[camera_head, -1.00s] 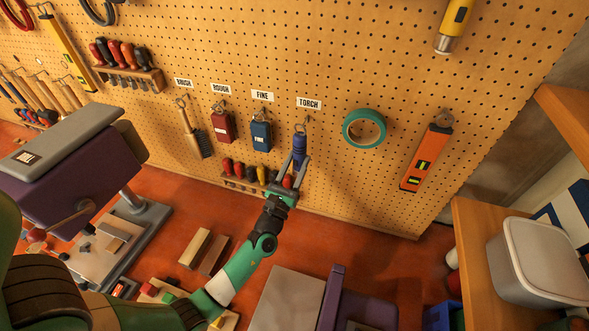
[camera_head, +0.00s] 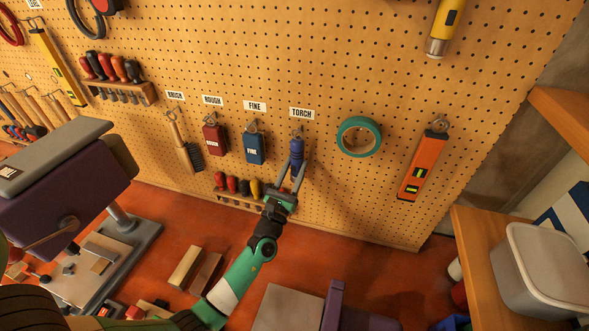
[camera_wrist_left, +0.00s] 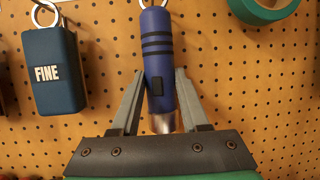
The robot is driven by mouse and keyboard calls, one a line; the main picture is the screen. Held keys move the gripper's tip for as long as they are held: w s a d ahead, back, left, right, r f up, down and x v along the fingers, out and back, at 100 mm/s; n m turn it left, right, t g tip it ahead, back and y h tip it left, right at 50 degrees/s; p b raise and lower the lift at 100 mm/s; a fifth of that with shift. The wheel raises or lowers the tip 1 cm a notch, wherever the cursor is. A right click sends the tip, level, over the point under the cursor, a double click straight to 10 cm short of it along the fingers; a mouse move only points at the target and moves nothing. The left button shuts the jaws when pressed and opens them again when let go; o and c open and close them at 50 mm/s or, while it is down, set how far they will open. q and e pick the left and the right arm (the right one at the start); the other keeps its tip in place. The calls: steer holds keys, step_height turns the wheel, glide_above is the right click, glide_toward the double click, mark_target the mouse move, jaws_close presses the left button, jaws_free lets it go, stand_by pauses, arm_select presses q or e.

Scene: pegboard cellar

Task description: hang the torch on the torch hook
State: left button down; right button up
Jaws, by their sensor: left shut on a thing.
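The torch (camera_head: 297,148) is blue with black bands and a silver end, and hangs upright with its ring at the top. My left gripper (camera_head: 298,163) is shut on its lower part, with one finger on each side. The torch (camera_wrist_left: 158,55) also shows in the left wrist view between the fingers (camera_wrist_left: 160,100). It is just below the TORCH label (camera_head: 302,113), close to the board. The torch hook is small and largely hidden by the ring, and I cannot tell whether the ring is around it. My right gripper is out of view.
The blue FINE block (camera_head: 255,148) hangs left of the torch, then the red ROUGH block (camera_head: 215,140) and a brush (camera_head: 185,145). A teal tape roll (camera_head: 359,137) and an orange level (camera_head: 423,165) hang to the right. A screwdriver rack (camera_head: 240,202) sits below left.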

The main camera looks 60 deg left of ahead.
arm_select(q)
steer(key=shift+c, duration=1.6)
jaws_free()
steer(key=b+v, duration=0.1)
steer(key=v, duration=1)
steer(key=shift+s+d+f+b, duration=0.15)
steer(key=shift+s+d+b, duration=0.05)
steer(key=shift+b, duration=0.15)
